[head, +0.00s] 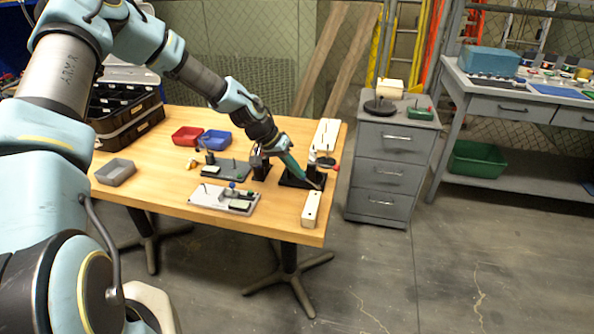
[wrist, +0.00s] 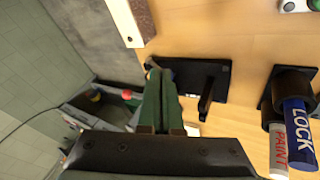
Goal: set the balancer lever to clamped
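The balancer appears to be the black stand on the right part of the table; its flat black base (head: 291,181) shows in the head view beside and under my gripper. In the wrist view the base (wrist: 213,72) has a black upright (wrist: 207,98) on it. I cannot make out the lever or its setting; my fingers hide the base's left end. My gripper (head: 314,186) points down at the base's right end, and in the wrist view its green fingers (wrist: 160,72) lie close together. I see nothing held between them, and cannot tell if they touch the stand.
White blocks stand behind (head: 328,131) and in front (head: 311,209) of the stand, near the table's right edge. Bottles marked LOCK (wrist: 299,125) and PAINT (wrist: 279,150) stand in a black holder close by. A grey drawer cabinet (head: 392,160) is to the right.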

